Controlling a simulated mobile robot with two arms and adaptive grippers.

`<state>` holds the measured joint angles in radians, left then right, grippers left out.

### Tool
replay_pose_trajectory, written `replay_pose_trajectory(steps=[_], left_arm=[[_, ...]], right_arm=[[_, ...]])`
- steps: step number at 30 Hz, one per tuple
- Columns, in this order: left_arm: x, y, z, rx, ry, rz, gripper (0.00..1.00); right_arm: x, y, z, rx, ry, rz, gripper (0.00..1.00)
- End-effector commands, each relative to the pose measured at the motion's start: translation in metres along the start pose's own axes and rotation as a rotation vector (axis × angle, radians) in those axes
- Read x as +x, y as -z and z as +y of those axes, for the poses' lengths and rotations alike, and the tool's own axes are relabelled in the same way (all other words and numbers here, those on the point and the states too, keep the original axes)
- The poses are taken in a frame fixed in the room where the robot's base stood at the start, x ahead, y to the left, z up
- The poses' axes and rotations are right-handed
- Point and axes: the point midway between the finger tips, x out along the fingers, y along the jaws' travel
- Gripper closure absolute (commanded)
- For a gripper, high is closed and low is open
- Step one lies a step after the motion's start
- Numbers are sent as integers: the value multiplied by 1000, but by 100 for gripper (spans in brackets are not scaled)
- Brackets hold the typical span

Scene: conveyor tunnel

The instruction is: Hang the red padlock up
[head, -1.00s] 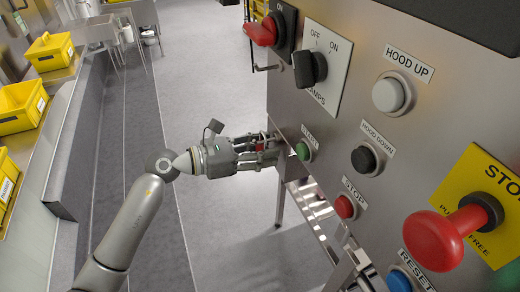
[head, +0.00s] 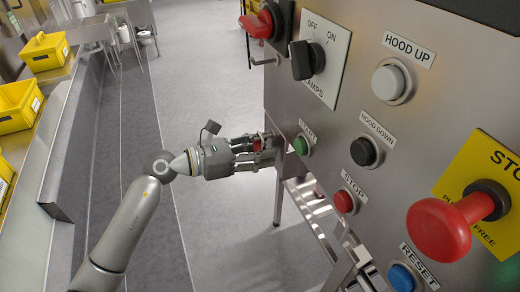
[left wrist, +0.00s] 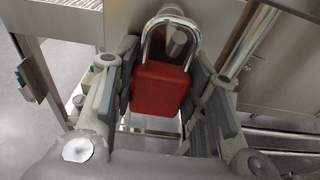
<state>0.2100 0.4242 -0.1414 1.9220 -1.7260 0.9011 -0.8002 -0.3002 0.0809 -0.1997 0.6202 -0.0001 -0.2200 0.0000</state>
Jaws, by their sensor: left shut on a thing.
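The red padlock (left wrist: 160,88) with a steel shackle is between the fingers of my left gripper (left wrist: 168,95) in the left wrist view. The gripper is shut on the padlock body, with the shackle upward. A round metal peg end (left wrist: 177,42) shows inside the shackle's loop; I cannot tell whether the peg passes through it or stands behind. In the head view, my left gripper (head: 266,150) is close to the panel's left edge, left of the green button, and the padlock (head: 257,144) is mostly hidden by its fingers. My right gripper is not in view.
The steel control panel (head: 335,110) fills the right side, with a green button (head: 301,145), a red stop button (head: 344,202) and a protruding red mushroom knob (head: 438,231). Metal rails (head: 330,232) lie below. Yellow bins (head: 18,106) stand far left. The middle floor is clear.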

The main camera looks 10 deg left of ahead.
Motion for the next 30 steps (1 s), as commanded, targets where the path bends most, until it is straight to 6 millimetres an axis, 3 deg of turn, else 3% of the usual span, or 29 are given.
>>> replay_pose_trajectory(steps=[8,9,15,25,30], left_arm=[[0,3,0,0,0,0,100],[0,3,0,0,0,0,59],[0,3,0,0,0,0,35],[-2,3,0,0,-1,1,35],[-20,4,1,0,-2,3,35]], right_arm=[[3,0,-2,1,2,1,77],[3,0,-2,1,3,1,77],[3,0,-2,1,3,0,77],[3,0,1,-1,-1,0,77],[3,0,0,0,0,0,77]])
